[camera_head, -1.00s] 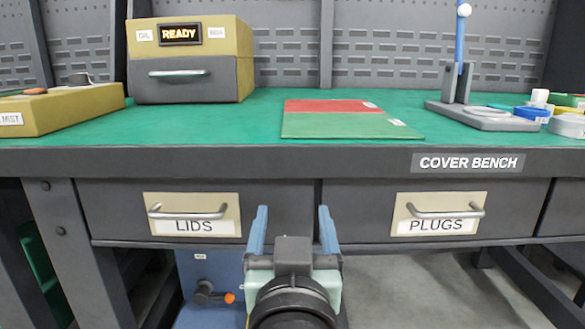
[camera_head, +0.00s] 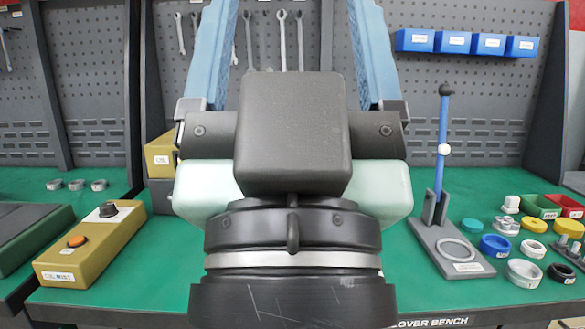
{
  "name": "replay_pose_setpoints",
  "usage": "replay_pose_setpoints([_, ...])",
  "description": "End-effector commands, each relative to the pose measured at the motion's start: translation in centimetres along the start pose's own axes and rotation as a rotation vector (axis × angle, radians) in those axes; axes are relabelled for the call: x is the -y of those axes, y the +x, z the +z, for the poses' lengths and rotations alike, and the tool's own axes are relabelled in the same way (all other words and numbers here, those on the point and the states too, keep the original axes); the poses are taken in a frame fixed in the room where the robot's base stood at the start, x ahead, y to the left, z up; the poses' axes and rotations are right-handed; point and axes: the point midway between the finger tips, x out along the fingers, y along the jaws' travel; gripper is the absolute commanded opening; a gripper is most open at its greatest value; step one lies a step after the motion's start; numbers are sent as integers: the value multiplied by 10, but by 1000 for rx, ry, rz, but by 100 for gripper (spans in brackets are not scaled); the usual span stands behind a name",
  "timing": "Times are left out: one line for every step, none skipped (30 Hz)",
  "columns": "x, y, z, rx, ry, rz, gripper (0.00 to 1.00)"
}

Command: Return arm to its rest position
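My gripper (camera_head: 293,40) is large and close in the middle of the view, raised in front of the bench and pointing up toward the pegboard. Its two blue fingers stand wide apart, with only pegboard and hanging wrenches showing between them. The fingertips run out of the top of the picture.
The cover bench (camera_head: 110,285) spans the view. A lever press (camera_head: 452,240) stands at right, beside several rings and caps and red and green bins (camera_head: 541,206). A tan MIST control box (camera_head: 90,245) is at left. Blue bins (camera_head: 452,42) hang on the pegboard.

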Motion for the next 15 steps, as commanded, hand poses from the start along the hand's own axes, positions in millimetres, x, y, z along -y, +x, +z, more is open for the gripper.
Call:
replay_pose_setpoints([0,24,-22,1,0,0,81])
replay_pose_setpoints([0,31,-29,1,0,0,81])
replay_pose_setpoints([0,40,-37,2,0,0,81])
replay_pose_setpoints([0,47,-44,2,0,0,81])
replay_pose_setpoints([0,54,-50,2,0,-1,81])
replay_pose_setpoints([0,63,-58,2,1,-1,81])
replay_pose_setpoints([0,70,-65,2,1,-1,81])
replay_pose_setpoints([0,76,-71,2,1,-1,81])
replay_pose_setpoints([0,86,-80,3,1,-1,81])
replay_pose_setpoints([0,92,-86,3,1,-1,81])
replay_pose_setpoints([0,99,-92,3,1,-1,81])
replay_pose_setpoints([0,108,-101,3,1,-1,81])
replay_pose_setpoints([0,115,-107,3,1,-1,81])
replay_pose_setpoints([0,122,-114,3,1,-1,81])
replay_pose_setpoints([0,131,-122,3,1,-1,81])
